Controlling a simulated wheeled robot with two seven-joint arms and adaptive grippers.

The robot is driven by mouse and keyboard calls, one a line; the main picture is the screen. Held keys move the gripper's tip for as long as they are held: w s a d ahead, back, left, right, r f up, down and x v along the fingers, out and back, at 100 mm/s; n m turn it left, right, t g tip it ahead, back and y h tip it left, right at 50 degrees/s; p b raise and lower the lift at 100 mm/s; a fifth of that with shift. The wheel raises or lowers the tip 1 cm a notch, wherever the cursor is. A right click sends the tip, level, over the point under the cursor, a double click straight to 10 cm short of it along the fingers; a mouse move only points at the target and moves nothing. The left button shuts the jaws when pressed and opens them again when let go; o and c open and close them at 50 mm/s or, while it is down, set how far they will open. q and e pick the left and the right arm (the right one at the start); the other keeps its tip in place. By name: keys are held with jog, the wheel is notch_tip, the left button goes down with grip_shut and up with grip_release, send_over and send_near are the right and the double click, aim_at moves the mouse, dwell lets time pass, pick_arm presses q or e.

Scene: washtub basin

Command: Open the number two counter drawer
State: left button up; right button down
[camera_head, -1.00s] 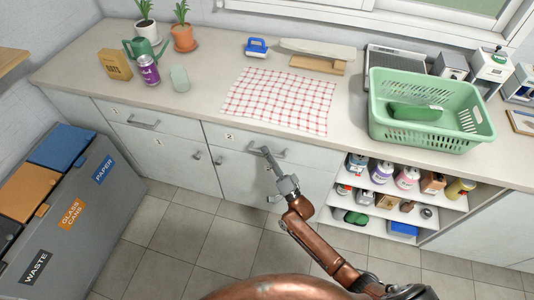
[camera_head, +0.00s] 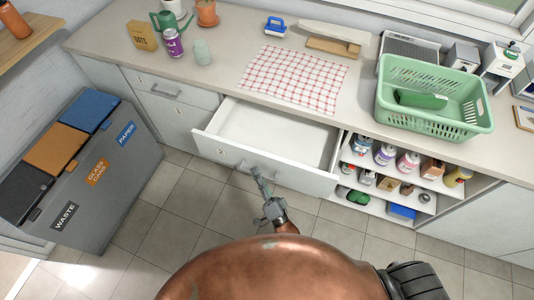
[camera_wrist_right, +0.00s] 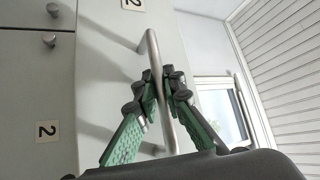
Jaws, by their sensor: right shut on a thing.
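The number two counter drawer (camera_head: 310,176) is pulled out from under the countertop, and its bare white inside shows. Its front carries a small number 2 label, which also shows on the drawer front in the right wrist view (camera_wrist_right: 132,4). My right gripper (camera_head: 257,174) is at the drawer's front, at the handle. In the right wrist view my right gripper (camera_wrist_right: 165,84) has its green-and-black fingers closed around the grey bar handle (camera_wrist_right: 153,52). My left gripper is in neither view.
A checked cloth (camera_head: 293,78) and a green basket (camera_head: 432,105) lie on the countertop (camera_head: 230,75). Open shelves (camera_head: 395,198) with bottles are right of the drawer. Sorting bins (camera_head: 85,185) stand at left. Tiled floor in front is clear.

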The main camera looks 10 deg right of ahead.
jog(key=s+a+p, duration=0.1)
jog(key=s+a, duration=0.4)
jog(key=s, duration=0.2)
jog(key=shift+s, duration=0.35)
jog(key=shift+a, duration=0.1)
jog(key=c, duration=2.3)
grip_release()
